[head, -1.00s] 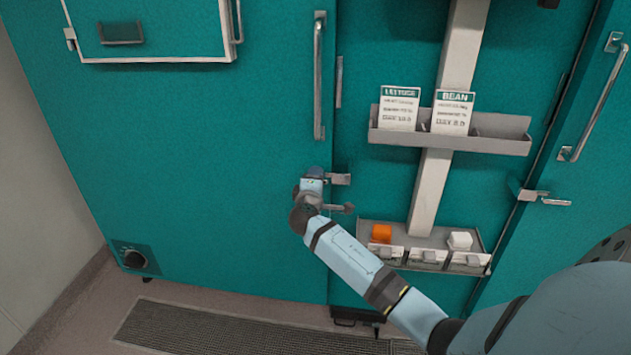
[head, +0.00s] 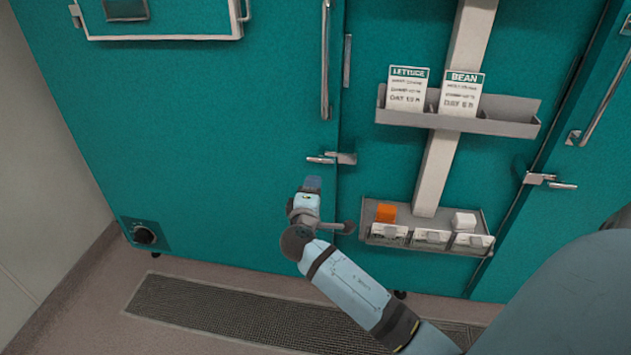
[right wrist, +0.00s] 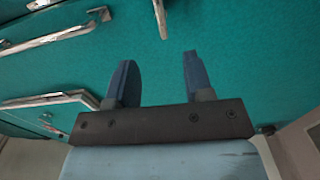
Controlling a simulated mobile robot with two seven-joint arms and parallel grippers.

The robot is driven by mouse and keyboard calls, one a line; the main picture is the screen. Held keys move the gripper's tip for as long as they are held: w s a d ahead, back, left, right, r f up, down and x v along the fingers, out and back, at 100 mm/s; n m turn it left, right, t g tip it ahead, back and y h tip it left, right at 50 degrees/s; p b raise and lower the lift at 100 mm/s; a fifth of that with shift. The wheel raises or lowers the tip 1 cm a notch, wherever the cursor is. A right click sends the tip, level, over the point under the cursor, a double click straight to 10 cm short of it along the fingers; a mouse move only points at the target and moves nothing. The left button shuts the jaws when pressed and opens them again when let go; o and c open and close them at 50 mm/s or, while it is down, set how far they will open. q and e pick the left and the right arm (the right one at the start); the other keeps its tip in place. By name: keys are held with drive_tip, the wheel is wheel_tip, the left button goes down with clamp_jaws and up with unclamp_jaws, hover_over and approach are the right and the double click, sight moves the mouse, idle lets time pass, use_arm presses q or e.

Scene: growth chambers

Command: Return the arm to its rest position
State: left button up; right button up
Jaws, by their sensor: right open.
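My right arm (head: 345,285) reaches in from the lower right of the head view, light blue with dark joints. Its right gripper (head: 312,184) points away from me toward the teal chamber door (head: 230,130), just below the door latch (head: 335,159). In the right wrist view the two blue fingers (right wrist: 153,80) stand apart with nothing between them, and the teal door lies beyond. Whether the fingertips touch the door cannot be told. My left gripper is not in view.
A grey card shelf (head: 510,127) holds LETTUCE and BEAN cards. A lower tray (head: 480,225) holds an orange block (head: 386,212), a white block (head: 464,221) and small labelled holders. Door handles (head: 326,60) stick out. A floor grate (head: 220,310) lies below.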

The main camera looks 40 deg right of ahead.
drive_tip(key=shift+s+a, duration=0.1)
idle(0.5)
drive_tip(key=s+a+f+m+y, duration=0.2)
drive_tip(key=s+a+f+y, duration=1.2)
drive_tip(key=s+a, duration=0.35)
drive_tip(key=s+a+r+m+y, duration=0.1)
drive_tip(key=s+a+m+y, duration=0.25)
drive_tip(key=s+a, duration=0.25)
wheel_tip(320, 180, up, 17)
drive_tip(key=s+d+p, duration=0.1)
drive_tip(key=d+p, duration=0.1)
drive_tip(key=p, duration=2.3)
drive_tip(key=shift+s+g+p, duration=0.3)
drive_tip(key=shift+p, duration=0.1)
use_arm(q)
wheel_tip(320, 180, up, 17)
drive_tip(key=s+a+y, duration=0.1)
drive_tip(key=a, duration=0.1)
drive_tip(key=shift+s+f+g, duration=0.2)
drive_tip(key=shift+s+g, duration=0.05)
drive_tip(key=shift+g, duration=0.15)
use_arm(e)
drive_tip(key=shift+r+n+h, duration=0.1)
drive_tip(key=shift+n+h, duration=0.15)
drive_tip(key=shift+c, duration=0.4)
